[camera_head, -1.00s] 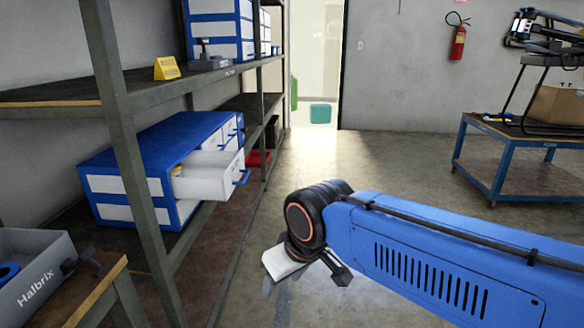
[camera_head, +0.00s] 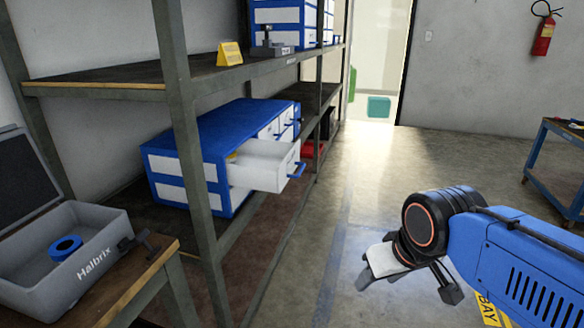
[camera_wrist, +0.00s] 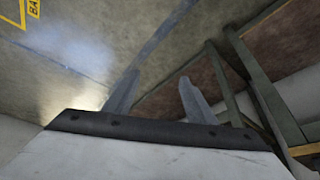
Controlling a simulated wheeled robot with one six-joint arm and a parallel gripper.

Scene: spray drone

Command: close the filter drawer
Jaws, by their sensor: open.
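The filter drawer (camera_head: 262,166) is white with a blue handle (camera_head: 297,170) and sticks well out of a blue cabinet (camera_head: 217,134) on the lower shelf. Something yellow shows at the drawer's inner end, partly hidden. My gripper (camera_head: 408,283) is at the lower right in the head view, over the floor, apart from the drawer and to its right. In the wrist view my gripper's two fingers (camera_wrist: 155,95) stand apart with nothing between them. The drawer is not clearly seen in the wrist view.
A shelf post (camera_head: 180,110) stands in front of the cabinet. A grey Halbrix case (camera_head: 105,243) holding a blue ring (camera_head: 65,248) sits on a wooden bench at the left. A blue cart (camera_head: 557,170) stands at the right. The floor between is clear.

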